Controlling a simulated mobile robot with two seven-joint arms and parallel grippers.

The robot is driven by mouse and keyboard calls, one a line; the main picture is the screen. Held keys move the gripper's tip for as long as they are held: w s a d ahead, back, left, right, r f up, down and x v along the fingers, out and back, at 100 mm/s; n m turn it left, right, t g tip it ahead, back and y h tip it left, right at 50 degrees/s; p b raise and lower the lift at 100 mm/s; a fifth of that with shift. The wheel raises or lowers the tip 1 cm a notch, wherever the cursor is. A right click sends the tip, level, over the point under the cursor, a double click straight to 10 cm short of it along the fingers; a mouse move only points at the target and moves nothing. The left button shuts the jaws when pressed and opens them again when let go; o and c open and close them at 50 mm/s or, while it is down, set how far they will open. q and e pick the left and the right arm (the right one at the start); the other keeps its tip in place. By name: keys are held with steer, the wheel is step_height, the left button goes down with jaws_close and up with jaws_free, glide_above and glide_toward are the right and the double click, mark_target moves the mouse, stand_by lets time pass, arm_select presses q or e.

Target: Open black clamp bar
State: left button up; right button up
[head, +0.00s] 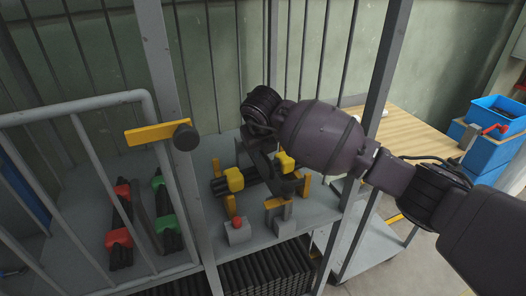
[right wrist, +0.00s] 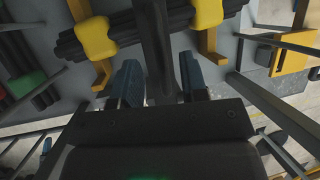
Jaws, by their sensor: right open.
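The black clamp bar (right wrist: 155,40) lies across a bundle of black rods with yellow end pieces (right wrist: 97,38) in the right wrist view. My right gripper (right wrist: 160,85) is open, with one finger on each side of the bar. The bar stands between the fingers, apart from or just beside them; contact is not clear. In the head view my right gripper (head: 266,163) reaches down over the bundle (head: 235,179), and my wrist and fingers hide much of the bar. My left gripper is in neither view.
The bundle rests on a grey shelf (head: 205,150) between metal posts (head: 385,60). A yellow handle (head: 150,134) is on the left. Red-ended (head: 119,237) and green-ended (head: 165,222) bundles lie behind a grey rail gate. A wooden table (head: 420,140) and blue bins (head: 495,112) stand right.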

steer(key=shift+x, duration=1)
jaws_close()
